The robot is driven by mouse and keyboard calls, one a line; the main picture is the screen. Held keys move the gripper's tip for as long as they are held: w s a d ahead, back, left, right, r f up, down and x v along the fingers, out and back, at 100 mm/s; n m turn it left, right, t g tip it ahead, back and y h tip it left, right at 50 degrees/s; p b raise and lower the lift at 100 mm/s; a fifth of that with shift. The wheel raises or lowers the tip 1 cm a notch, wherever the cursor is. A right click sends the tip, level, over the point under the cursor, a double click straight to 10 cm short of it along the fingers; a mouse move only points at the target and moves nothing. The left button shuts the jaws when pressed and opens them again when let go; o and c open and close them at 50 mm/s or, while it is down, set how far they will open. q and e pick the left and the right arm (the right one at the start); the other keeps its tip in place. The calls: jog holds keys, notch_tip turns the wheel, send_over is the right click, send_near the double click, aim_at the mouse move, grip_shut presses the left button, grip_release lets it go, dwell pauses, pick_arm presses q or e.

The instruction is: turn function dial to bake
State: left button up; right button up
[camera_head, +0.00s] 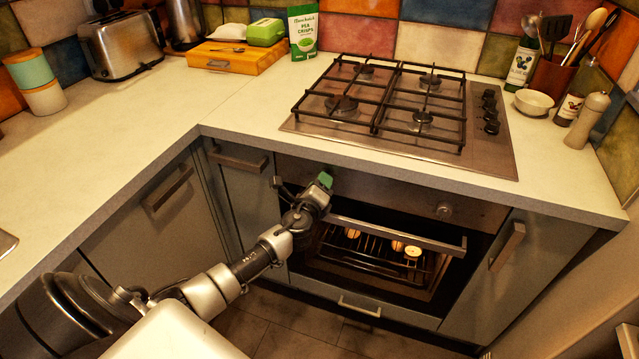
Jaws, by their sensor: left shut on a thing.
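The built-in oven sits under the hob, with a metal control panel (390,200) across its top. My left gripper (322,184) is at the left part of this panel, shut on a dial there. The gripper covers that dial, so its pointer and markings cannot be read. A second round knob (444,210) shows uncovered at the right of the panel. My right gripper is not in view.
The oven handle (400,234) runs just below the panel, close to my left wrist. Lit pale food (412,251) shows on the oven rack. The counter edge and gas hob (300,125) are above; cupboard handles (235,157) stick out to the left.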

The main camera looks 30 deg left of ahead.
pick_arm(q)
jog(key=m, duration=0.4)
jog(key=shift+m+p, duration=0.3)
jog(key=shift+p, duration=0.05)
jog(key=shift+d+f+m+p, duration=0.15)
jog(key=shift+m+p, duration=0.25)
jog(key=shift+m, duration=1.5)
jog(key=o, duration=0.9)
jog(key=v, duration=1)
jog(key=shift+s+d+f, duration=0.1)
jog(key=shift+s+d, duration=0.05)
jog(key=shift+s, duration=0.25)
